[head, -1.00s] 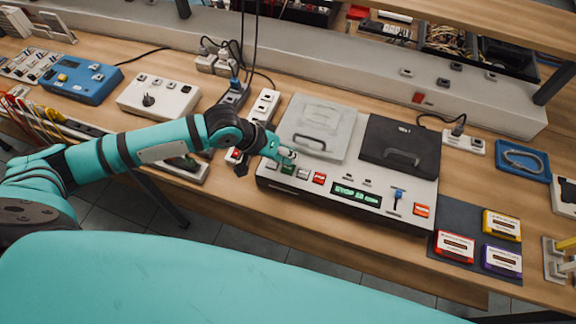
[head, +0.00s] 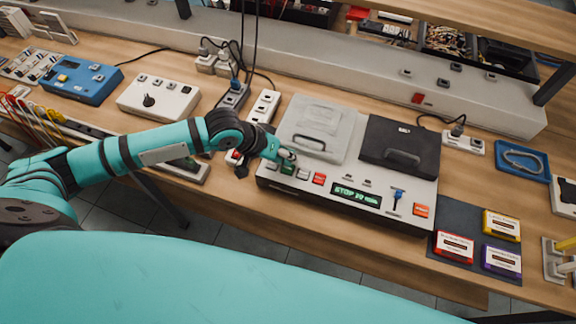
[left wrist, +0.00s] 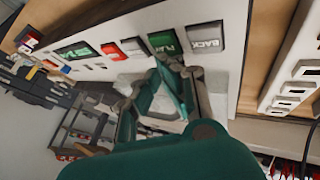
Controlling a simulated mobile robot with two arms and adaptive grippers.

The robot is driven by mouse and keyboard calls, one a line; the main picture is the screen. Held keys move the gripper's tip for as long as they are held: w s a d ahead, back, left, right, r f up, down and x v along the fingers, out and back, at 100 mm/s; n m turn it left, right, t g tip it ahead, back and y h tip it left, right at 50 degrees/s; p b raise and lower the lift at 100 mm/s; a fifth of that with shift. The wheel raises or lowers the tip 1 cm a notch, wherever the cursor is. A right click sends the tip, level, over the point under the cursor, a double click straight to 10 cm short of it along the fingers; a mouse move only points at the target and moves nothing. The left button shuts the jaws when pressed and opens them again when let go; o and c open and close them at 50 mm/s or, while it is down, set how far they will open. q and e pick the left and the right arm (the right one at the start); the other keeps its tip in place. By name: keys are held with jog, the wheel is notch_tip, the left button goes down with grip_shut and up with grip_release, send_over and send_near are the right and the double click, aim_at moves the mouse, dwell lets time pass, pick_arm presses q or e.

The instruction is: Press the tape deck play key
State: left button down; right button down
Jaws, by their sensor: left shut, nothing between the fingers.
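A green display (head: 356,194) begins with STOP. My left gripper (head: 288,155) is shut and empty, its fingertips close by the play key. In the left wrist view the fingertips (left wrist: 170,62) are at the key's edge; I cannot tell whether they touch it. My right gripper is not in view.
Red, yellow and purple cassettes lie on a dark mat (head: 448,212) at the right. A white box with a knob (head: 158,97) and a blue box (head: 82,80) stand at the left. A power strip (head: 264,106) and hanging cables are behind my left gripper.

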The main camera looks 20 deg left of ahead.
pick_arm(q)
jog(key=shift+f, duration=0.55)
dwell(0.8)
jog(key=shift+r+p, duration=0.85)
jog(key=shift+p, duration=0.25)
notch_tip(320, 180, up, 5)
jog(key=p, duration=0.5)
jog(key=shift+p, duration=0.4)
